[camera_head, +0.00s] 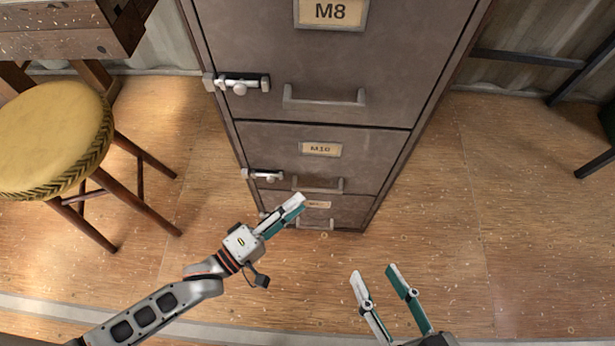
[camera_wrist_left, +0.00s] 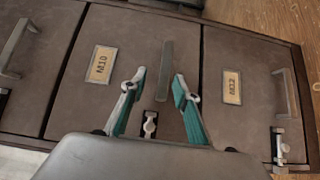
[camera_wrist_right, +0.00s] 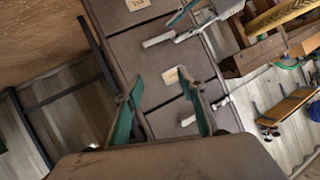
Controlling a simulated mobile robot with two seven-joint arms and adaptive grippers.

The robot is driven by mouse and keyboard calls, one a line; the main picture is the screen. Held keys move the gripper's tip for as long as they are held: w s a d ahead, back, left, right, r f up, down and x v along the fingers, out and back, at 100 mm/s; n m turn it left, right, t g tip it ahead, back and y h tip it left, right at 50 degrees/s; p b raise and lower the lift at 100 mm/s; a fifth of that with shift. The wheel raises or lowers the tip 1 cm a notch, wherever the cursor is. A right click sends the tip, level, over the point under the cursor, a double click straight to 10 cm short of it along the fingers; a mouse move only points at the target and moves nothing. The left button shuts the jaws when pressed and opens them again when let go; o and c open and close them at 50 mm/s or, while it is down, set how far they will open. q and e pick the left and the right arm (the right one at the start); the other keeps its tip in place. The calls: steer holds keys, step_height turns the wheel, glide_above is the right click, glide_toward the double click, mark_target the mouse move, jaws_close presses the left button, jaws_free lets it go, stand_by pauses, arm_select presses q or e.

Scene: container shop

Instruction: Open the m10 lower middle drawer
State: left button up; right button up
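The M10 drawer (camera_head: 279,147) is a shut grey-brown metal front with a paper label, below the M8 drawer. Its bar handle (camera_head: 318,188) is near its lower edge. My left gripper (camera_head: 298,204) is just in front of that handle. In the left wrist view, the left gripper (camera_wrist_left: 160,82) is open, and the M10 handle (camera_wrist_left: 167,70) shows between its two fingertips. Whether the fingers reach around the bar is not clear. My right gripper (camera_head: 374,272) is open and empty, low in front of the cabinet; its open fingers also show in the right wrist view (camera_wrist_right: 160,86).
Metal latches sit at the drawers' left edges, one beside M10 (camera_head: 263,174) and one beside M8 (camera_head: 238,82). A stool with a yellow seat (camera_head: 48,138) stands left of the cabinet.

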mark_target(316, 191)
arm_select(q)
steer(key=x, duration=0.2)
steer(key=b+x, duration=0.1)
steer(key=x, duration=0.2)
steer(key=f+b+x, duration=0.1)
steer(key=x, duration=0.1)
steer(key=shift+w+d, duration=0.2)
steer(key=shift+d, duration=0.05)
arm_select(e)
steer(key=shift+s+a+m, duration=0.2)
steer(key=shift+a+m, duration=0.9)
steer(key=shift+a, duration=0.1)
arm_select(q)
jaws_close()
